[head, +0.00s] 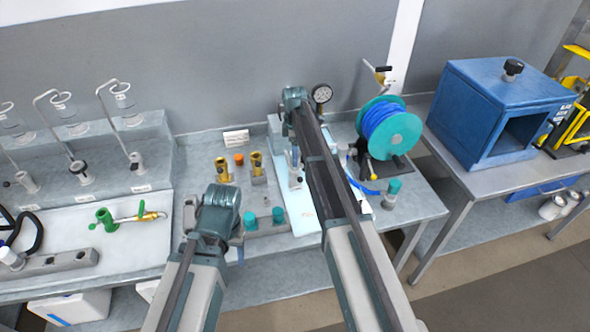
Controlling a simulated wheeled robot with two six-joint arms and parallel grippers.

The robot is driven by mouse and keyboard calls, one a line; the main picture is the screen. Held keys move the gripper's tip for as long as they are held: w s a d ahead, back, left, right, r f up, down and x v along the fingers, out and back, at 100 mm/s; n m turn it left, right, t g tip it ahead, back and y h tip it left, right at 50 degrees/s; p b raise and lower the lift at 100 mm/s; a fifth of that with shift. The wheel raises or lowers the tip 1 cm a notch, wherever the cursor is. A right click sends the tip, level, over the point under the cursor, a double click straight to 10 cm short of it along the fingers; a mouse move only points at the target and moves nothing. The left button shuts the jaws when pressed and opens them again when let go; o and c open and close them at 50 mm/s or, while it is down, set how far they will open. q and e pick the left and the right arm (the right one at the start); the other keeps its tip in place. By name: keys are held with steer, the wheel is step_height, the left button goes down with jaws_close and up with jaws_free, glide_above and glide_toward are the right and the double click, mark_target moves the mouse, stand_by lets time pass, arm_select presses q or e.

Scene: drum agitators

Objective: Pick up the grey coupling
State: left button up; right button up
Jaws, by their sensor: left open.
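I cannot single out the grey coupling for sure. A small grey piece with a teal top (391,192) stands on the bench right of my right arm. Small teal-topped parts (279,215) sit on a grey block just right of my left wrist. My left gripper (215,220) is open over the front of the bench, largely hidden by its own teal wrist, with nothing visible in it. My right arm reaches across a pale board to the back of the bench. Its jaws cannot be made out.
Brass fittings (222,170) and an orange cap (239,158) stand behind my left wrist. A blue-and-teal spool (390,128) and a gauge (322,93) stand at the back right. A green valve (105,218) lies left. A blue box (480,105) stands on the right table.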

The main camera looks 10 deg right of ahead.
steer(key=shift+f, duration=0.1)
steer(key=f+b, duration=0.5)
steer(key=shift+w+d+f, duration=0.15)
steer(key=shift+w, duration=0.05)
jaws_close()
stand_by(0.5)
